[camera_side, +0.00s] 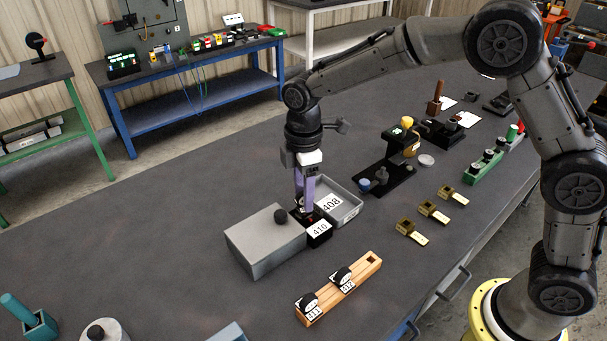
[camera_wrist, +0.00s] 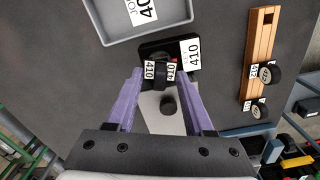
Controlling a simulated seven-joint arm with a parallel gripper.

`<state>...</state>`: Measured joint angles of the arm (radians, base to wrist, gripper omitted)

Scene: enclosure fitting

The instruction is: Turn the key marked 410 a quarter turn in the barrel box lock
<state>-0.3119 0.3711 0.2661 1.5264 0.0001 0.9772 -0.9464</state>
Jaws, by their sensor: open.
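The barrel box lock is a small black box with a white 410 label (camera_side: 319,231), between the grey lidded box and the grey tray. In the wrist view the black box (camera_wrist: 153,46) shows at the upper middle. The key marked 410 (camera_wrist: 159,72), with a dark head and white 410 tags, stands at this box between my fingers. How deep it sits is hidden. My gripper (camera_side: 304,208) points down over the box with purple fingers. In the wrist view my gripper (camera_wrist: 158,76) is open, with a fingertip on either side of the key head.
A grey box with a black knob (camera_side: 262,250) stands close left. A grey tray marked 408 (camera_side: 350,213) is close behind right. A wooden rack (camera_side: 368,268) with two tagged black-headed keys lies in front. Brass pieces (camera_side: 405,226) stand to the right.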

